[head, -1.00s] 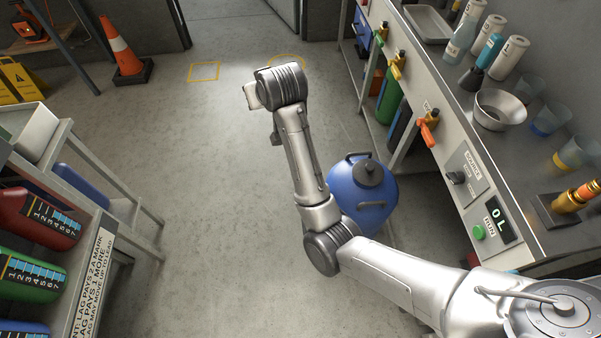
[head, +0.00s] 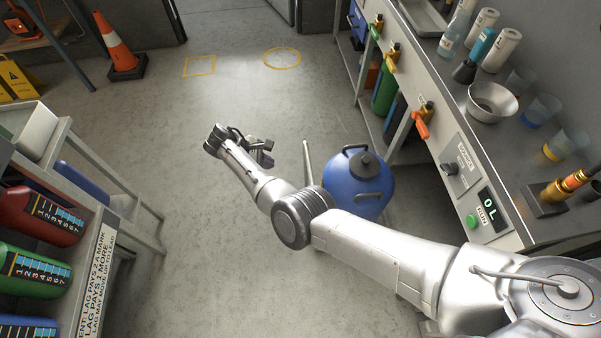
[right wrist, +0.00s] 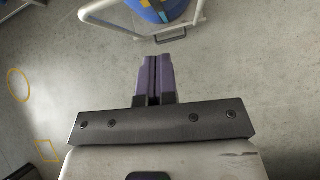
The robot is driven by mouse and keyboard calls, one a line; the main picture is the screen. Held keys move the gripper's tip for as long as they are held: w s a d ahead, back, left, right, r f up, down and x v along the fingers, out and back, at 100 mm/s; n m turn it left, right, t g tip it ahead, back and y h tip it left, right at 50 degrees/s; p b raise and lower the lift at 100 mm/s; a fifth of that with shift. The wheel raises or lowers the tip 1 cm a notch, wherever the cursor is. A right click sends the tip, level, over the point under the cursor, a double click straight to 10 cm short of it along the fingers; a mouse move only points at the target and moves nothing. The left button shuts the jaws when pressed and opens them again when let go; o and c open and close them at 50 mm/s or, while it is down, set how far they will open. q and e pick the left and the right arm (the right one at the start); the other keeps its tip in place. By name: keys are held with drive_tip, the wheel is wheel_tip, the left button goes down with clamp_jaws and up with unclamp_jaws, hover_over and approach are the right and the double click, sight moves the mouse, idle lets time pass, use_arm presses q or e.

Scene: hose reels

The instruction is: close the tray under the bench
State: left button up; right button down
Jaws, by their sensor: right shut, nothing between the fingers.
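The tray is partly seen in the head view as a pale upright edge (head: 308,162) standing out from the bench, with a blue drum (head: 358,188) just right of it. In the right wrist view the tray's white frame (right wrist: 108,27) shows at the top, with a dark handle (right wrist: 168,39) on its front and the drum (right wrist: 165,8) behind. My right gripper (head: 266,152) is left of the tray's front, apart from it. In the right wrist view its purple fingers (right wrist: 159,62) are shut and empty, pointing toward the handle. My left gripper is not in view.
The bench (head: 448,122) runs along the right, with bottles and cups on top and green cylinders (head: 386,90) below. A rack (head: 135,215) with coloured canisters stands at left. An orange cone (head: 121,50) is at the back. The floor between is clear.

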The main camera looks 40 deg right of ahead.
drive_tip(key=s+d+f+n+b, duration=0.1)
drive_tip(key=s+d+f+b, duration=0.4)
drive_tip(key=d+f, duration=0.3)
drive_tip(key=shift+s+d+f, duration=0.2)
drive_tip(key=shift+s+d, duration=0.15)
drive_tip(key=shift+s, duration=0.1)
idle(0.5)
